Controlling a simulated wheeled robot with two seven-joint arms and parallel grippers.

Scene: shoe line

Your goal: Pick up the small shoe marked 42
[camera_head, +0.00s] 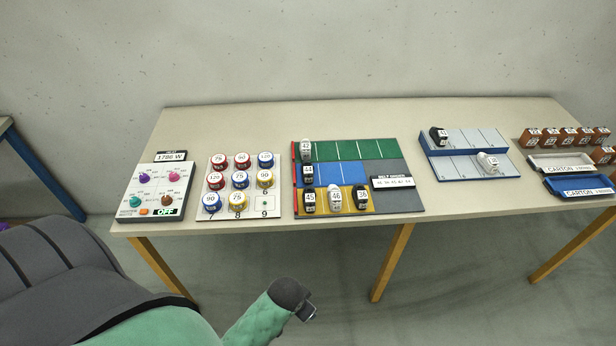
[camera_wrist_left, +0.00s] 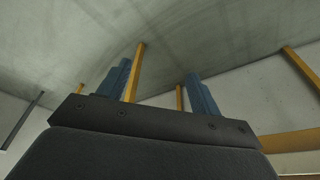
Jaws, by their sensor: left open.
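A small pale shoe (camera_head: 305,150) stands at the left end of the green row on the sorting mat (camera_head: 405,190); its small label looks like 42. Below it in the blue row is a black shoe (camera_head: 308,174) that looks marked 44. Several black and white shoes stand in the yellow row. My left gripper (camera_wrist_left: 160,88) is open and empty in the left wrist view, with table legs and bare floor or wall beyond its blue fingers. In the head view my green arm reaches in at the bottom, in front of the table and away from the shoes. My right gripper is not in view.
A blue-grey rack (camera_head: 465,167) to the right holds a black shoe (camera_head: 438,135) and a white shoe (camera_head: 488,161). Brown boxes (camera_head: 551,136) and carton trays (camera_head: 580,184) are at the far right. A board of colored cans (camera_head: 248,209) and a control panel (camera_head: 154,192) stand left of the mat.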

